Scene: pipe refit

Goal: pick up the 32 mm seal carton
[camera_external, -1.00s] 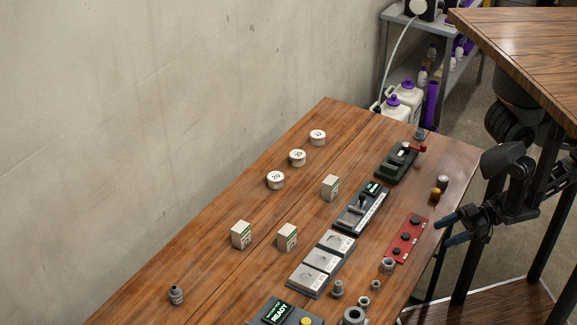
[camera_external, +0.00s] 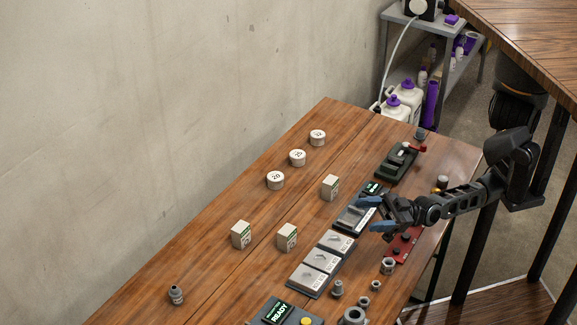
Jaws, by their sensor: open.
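Three small white cartons with green-marked labels stand upright on the wooden table: one farther back (camera_external: 330,187), one nearer the middle (camera_external: 287,237) and one to the left (camera_external: 241,234). Their sizes are too small to read, so I cannot tell which is the 32 mm seal carton. My gripper (camera_external: 371,214) is open and empty, with its blue-tipped fingers pointing left. In the picture it is over the dark tray with a grey part, to the right of the cartons and apart from them.
Three round white tins (camera_external: 297,158) stand along the wall side. A row of grey labelled plates (camera_external: 321,261) lies right of the cartons. A red plate (camera_external: 401,249) is partly behind my arm. The table between cartons is clear.

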